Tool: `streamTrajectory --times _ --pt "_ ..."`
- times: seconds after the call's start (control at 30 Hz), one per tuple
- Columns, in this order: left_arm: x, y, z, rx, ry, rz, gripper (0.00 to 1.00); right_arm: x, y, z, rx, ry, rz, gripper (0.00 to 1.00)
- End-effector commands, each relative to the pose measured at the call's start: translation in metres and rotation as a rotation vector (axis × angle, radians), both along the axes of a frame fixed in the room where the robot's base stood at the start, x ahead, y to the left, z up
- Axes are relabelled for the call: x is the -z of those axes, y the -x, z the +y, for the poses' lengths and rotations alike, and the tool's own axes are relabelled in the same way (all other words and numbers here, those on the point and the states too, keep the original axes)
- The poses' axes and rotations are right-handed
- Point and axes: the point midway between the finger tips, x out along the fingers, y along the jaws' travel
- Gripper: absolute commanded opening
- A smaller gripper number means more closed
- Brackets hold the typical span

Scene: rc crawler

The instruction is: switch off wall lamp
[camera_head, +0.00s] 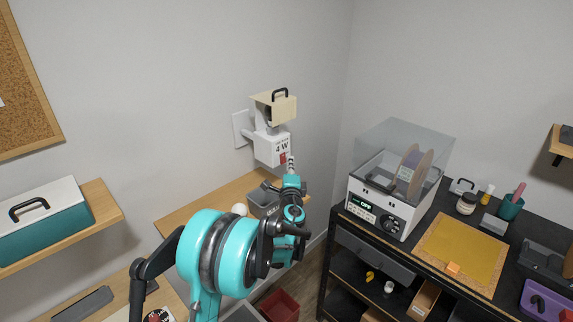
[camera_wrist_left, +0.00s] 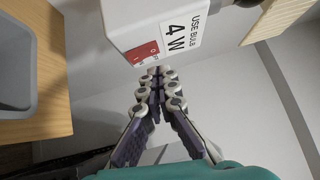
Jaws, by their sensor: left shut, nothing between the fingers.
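The wall lamp (camera_head: 270,148) is a white box with a "4 W" label and a beige shade (camera_head: 277,108) with a black handle on top. It is fixed to a white plate on the wall. A small red rocker switch (camera_head: 283,158) is on the lower part of its face. My left gripper (camera_head: 291,165) is shut and empty, its tips right at the switch. In the left wrist view the shut fingertips (camera_wrist_left: 156,71) are just by the lower edge of the red switch (camera_wrist_left: 141,53); I cannot tell whether they touch it. My right gripper is out of view.
A wooden shelf with a grey bin (camera_head: 263,198) lies below the lamp. To the right, a black bench carries a clear-lidded machine (camera_head: 388,208) with an "OFF" display, and a yellow mat (camera_head: 462,248). A teal toolbox (camera_head: 42,235) stands on the left shelf.

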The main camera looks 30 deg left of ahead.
Motion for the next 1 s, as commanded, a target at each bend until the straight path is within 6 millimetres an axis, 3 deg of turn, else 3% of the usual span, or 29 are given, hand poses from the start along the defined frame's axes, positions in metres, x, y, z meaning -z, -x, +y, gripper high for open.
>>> streamTrajectory --times 0.07,0.3,0.5,1.0 --pt "-0.002 0.0 -0.015 0.004 -0.001 0.001 0.0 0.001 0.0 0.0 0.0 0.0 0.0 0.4" --pt "-0.009 0.054 -0.037 0.002 -0.001 0.001 0.0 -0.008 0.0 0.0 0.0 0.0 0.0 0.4" --pt "-0.011 0.081 -0.05 0.002 0.0 0.0 0.0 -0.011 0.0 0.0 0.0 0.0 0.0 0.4" --pt "-0.011 0.09 -0.054 0.001 -0.001 0.001 0.0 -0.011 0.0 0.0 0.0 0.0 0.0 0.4"
